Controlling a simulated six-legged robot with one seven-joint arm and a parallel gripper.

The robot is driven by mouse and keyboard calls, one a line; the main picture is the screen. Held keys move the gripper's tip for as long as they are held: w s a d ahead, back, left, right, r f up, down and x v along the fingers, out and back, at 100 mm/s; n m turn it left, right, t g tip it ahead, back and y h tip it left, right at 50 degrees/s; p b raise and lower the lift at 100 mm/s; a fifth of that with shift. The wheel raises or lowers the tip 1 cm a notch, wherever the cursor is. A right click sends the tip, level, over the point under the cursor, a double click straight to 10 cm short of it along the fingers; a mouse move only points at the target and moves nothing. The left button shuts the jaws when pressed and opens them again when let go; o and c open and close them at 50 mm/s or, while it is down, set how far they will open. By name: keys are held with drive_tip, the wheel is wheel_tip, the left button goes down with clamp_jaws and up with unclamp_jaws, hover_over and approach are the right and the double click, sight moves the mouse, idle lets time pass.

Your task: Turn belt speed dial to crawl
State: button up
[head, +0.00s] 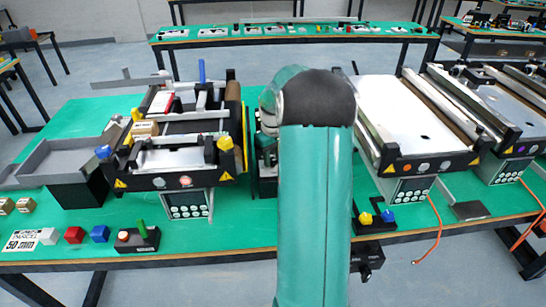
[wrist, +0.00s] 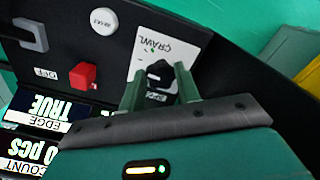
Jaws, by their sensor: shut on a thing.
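The belt speed dial (wrist: 160,72) is a small dark knob on a white label plate (wrist: 145,62) on a black panel in the wrist view. The word CRAWL is printed on the plate above the knob. A second word below the knob is partly hidden and hard to read. My gripper (wrist: 160,82) has its two green fingers on either side of the knob, shut on it. The dial's exact pointer direction is hard to tell. In the head view my own arm hides the gripper and the dial.
On the panel, left of the dial, are a red block-shaped control (wrist: 83,75) by an OFF label, a round white button (wrist: 104,20) and a grey handle (wrist: 32,34). In the head view, conveyors (head: 185,160) (head: 405,115) flank my arm on the green table (head: 250,232).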

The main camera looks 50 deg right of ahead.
sight(272, 161)
drive_tip(key=m, duration=0.4)
drive_tip(key=shift+w+a+m, duration=0.15)
drive_tip(key=shift+m, duration=0.15)
drive_tip(key=shift+r+m, duration=0.1)
drive_tip(key=shift+m, duration=1.5)
drive_tip(key=o, duration=1)
drive_tip(key=shift+c, duration=0.2)
wheel_tip(272, 161, up, 14)
drive_tip(key=shift+f, duration=0.2)
